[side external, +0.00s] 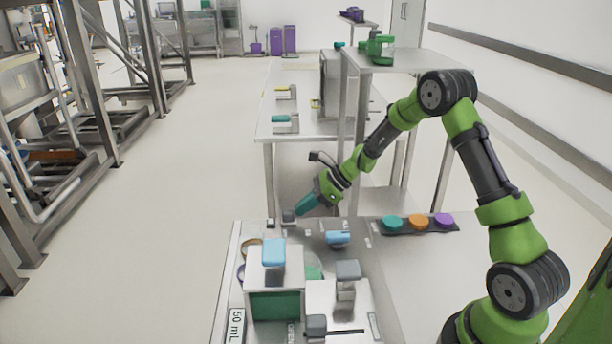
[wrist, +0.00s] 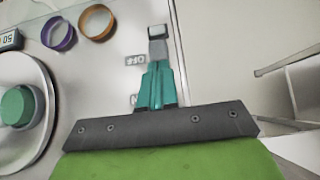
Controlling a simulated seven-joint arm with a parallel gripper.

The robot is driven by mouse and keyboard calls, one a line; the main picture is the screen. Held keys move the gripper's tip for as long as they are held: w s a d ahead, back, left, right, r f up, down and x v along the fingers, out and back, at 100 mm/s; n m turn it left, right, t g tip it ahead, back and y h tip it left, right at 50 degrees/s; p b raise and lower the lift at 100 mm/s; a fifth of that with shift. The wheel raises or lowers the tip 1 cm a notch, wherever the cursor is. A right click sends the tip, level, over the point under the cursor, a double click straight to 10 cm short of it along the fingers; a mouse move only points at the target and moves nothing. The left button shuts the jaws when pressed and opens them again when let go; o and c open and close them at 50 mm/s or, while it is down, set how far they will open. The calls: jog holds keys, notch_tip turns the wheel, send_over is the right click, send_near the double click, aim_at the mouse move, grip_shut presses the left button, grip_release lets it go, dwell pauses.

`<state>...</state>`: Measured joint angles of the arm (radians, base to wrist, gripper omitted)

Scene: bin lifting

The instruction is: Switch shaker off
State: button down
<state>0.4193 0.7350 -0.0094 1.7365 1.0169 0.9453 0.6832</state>
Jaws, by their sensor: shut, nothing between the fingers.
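My gripper (side external: 298,212) has teal fingers that are shut and empty. It points down and left at the far end of the near bench. A small grey switch block (side external: 288,217) is right at its fingertips. In the wrist view the shut fingers (wrist: 156,66) point at the grey block (wrist: 156,50), which has a white, dark-framed end. I cannot tell whether they touch. An upside-down "OFF" label (wrist: 135,60) is beside the fingers. A round pale device with a green centre (wrist: 19,108), possibly the shaker, is at left. In the side view its green part (side external: 313,272) is mostly hidden.
Purple (wrist: 58,33) and tan (wrist: 97,22) rings lie left of the fingers. A box with a blue top (side external: 274,251) and a grey-topped device (side external: 347,270) stand nearer the camera. Teal, orange (side external: 418,222) and purple buttons are at right. A tall shelf stands behind my arm.

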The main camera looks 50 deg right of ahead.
jog(key=s+d, duration=0.3)
jog(key=shift+s+d+r, duration=0.1)
jog(key=shift+d+r, duration=0.1)
jog(key=shift+r, duration=0.15)
jog(key=v, duration=0.9)
jog(key=shift+s, duration=0.1)
jog(key=s+a+r+n+h, duration=0.2)
jog(key=s+a+r+n, duration=0.5)
jog(key=s+a+n, duration=0.2)
jog(key=s+a+r+n+h, duration=0.2)
jog(key=s+a+r+n, duration=0.5)
jog(key=s+a+n, duration=0.3)
jog(key=n, duration=0.4)
jog(key=shift+t+h, duration=0.3)
